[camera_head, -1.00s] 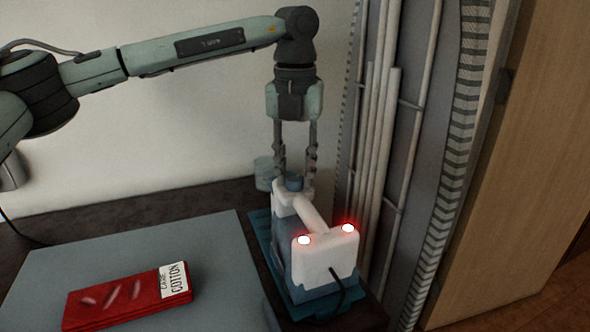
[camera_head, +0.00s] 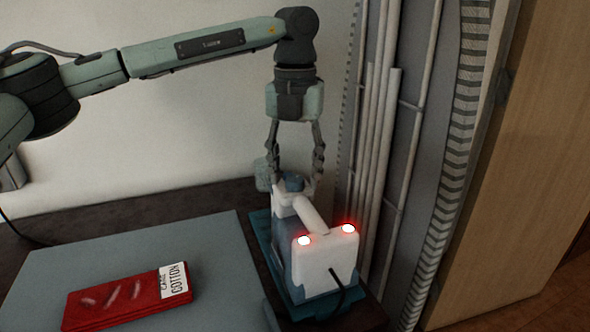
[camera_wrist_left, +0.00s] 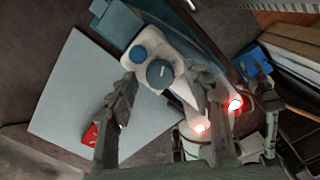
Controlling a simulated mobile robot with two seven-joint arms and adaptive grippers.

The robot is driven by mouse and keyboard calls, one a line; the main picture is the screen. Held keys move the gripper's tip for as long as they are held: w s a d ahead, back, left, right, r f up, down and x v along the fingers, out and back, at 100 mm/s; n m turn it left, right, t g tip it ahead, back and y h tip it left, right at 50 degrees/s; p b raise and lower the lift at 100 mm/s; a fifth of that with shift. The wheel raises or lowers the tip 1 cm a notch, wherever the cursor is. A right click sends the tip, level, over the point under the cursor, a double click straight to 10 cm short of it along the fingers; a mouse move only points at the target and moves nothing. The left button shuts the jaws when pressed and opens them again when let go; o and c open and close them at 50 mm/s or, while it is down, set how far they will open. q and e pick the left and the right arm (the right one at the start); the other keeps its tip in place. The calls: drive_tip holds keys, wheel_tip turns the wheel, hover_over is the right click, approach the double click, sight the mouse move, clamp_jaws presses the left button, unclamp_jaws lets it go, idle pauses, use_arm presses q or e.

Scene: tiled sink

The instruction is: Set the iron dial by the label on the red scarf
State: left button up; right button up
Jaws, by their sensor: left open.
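A red folded scarf (camera_head: 118,299) lies on the grey board, with a white label (camera_head: 174,281) reading "CARE COTTON". The white and blue iron (camera_head: 322,262) stands on a teal base with two red lights lit. Its dark blue dial (camera_head: 292,183) is on top. In the left wrist view the round dial (camera_wrist_left: 160,73) shows a pale mark, with a smaller blue button (camera_wrist_left: 138,54) beside it. My left gripper (camera_head: 293,180) points down over the iron. Its fingers are open, on either side of the dial and apart from it.
The grey board (camera_head: 190,255) fills the front left. The teal base (camera_head: 268,240) sits under the iron. White pipes (camera_head: 377,150) rise close to the right. A dark cord (camera_head: 338,292) hangs from the iron's front.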

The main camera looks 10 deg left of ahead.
sight(295, 178)
use_arm(q)
drive_tip(key=shift+r, duration=0.1)
wheel_tip(295, 178, up, 12)
idle(0.4)
